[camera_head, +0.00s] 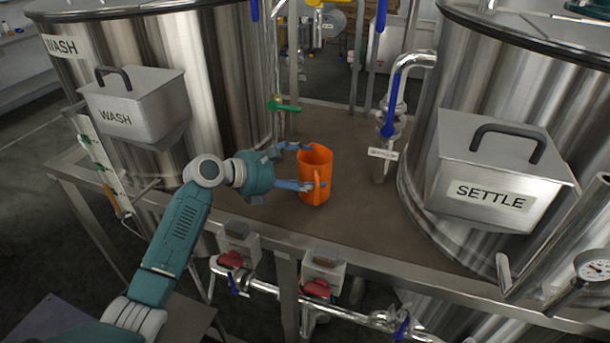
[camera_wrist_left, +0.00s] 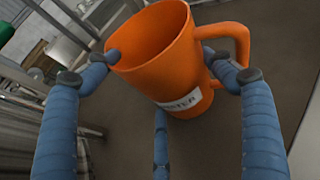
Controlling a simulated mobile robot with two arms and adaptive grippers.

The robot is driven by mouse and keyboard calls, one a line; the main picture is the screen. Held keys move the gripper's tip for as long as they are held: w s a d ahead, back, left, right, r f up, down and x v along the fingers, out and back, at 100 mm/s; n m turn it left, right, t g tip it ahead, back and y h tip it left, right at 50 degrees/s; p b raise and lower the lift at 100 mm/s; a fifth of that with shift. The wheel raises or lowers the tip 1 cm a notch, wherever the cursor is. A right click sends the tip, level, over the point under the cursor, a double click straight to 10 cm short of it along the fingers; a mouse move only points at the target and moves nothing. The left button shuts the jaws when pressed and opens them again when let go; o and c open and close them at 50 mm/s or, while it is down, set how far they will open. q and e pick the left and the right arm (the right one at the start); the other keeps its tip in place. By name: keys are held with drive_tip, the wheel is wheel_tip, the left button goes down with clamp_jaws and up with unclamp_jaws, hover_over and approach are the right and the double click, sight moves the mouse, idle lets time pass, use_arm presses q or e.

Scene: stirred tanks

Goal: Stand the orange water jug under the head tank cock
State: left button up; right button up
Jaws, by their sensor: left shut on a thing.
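The orange water jug (camera_head: 314,180) is upright on or just above the brown deck between the two big tanks; I cannot tell if its base touches. In the left wrist view the jug (camera_wrist_left: 165,60) shows its open top, a handle on the right and a white label. My left gripper (camera_head: 312,168) comes from the left with its blue fingers around the jug, shut on it. A green-handled cock (camera_head: 284,105) hangs on a thin pipe behind the jug, slightly to its left. I cannot tell if this is the head tank cock. My right gripper is out of view.
The WASH tank (camera_head: 225,75) stands on the left, with a lidded WASH box (camera_head: 140,105) on it. The SETTLE tank (camera_head: 420,150) stands on the right behind a SETTLE box (camera_head: 500,170). A blue-handled pipe (camera_head: 390,110) rises right of the jug. Bare deck (camera_head: 350,205) lies between.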

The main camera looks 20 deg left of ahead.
use_arm(q)
drive_tip(key=shift+s+a, duration=0.15)
drive_tip(key=o, duration=1.2)
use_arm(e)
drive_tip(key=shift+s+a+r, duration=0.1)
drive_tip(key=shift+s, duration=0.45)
use_arm(q)
drive_tip(key=shift+s+a+r, duration=0.1)
drive_tip(key=b+v, duration=0.2)
drive_tip(key=v, duration=0.9)
drive_tip(key=shift+s+a+r, duration=0.15)
drive_tip(key=shift+s, duration=0.15)
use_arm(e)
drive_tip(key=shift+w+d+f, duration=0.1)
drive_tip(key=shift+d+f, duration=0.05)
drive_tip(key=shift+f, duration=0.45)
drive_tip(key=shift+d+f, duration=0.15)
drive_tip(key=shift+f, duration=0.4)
